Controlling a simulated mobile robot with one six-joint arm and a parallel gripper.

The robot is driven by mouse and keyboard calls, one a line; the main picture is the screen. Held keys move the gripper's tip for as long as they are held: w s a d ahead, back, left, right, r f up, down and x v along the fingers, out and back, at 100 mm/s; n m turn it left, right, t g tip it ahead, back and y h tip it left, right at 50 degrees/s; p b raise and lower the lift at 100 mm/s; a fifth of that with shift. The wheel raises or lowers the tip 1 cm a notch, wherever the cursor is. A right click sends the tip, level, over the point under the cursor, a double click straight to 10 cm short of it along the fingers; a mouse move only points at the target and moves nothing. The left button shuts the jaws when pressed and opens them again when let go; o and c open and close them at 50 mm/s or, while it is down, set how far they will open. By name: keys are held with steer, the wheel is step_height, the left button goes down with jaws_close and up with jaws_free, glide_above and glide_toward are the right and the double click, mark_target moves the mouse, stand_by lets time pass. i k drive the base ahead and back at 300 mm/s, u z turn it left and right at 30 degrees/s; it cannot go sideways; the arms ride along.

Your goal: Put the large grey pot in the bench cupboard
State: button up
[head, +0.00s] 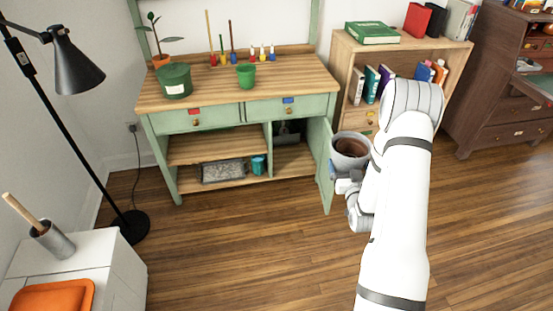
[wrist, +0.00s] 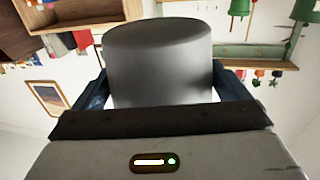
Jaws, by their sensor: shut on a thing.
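The large grey pot (head: 350,146) shows dark brown contents in its open top. It also fills the middle of the wrist view (wrist: 160,65), between the fingers. My gripper (head: 348,172) is shut on it and holds it up in the air, just right of the bench's open door (head: 325,166). In the wrist view my gripper (wrist: 160,95) has a dark finger on either side of the pot. The green bench (head: 235,85) has a cupboard (head: 294,158) at its lower right, with its door swung out toward the room. A dark object (head: 287,131) sits on its upper level.
The bench's left shelf holds a grey tray (head: 222,171) and a teal can (head: 258,165). A bookcase (head: 342,60) stands right of the bench. A floor lamp (head: 80,70) and white cabinet (head: 110,260) are at left. The wood floor (head: 240,230) before the bench is clear.

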mark_target(291, 164)
steer(key=k, duration=0.35)
steer(key=z, duration=0.6)
steer(key=i, duration=1.45)
steer(key=u, duration=0.55)
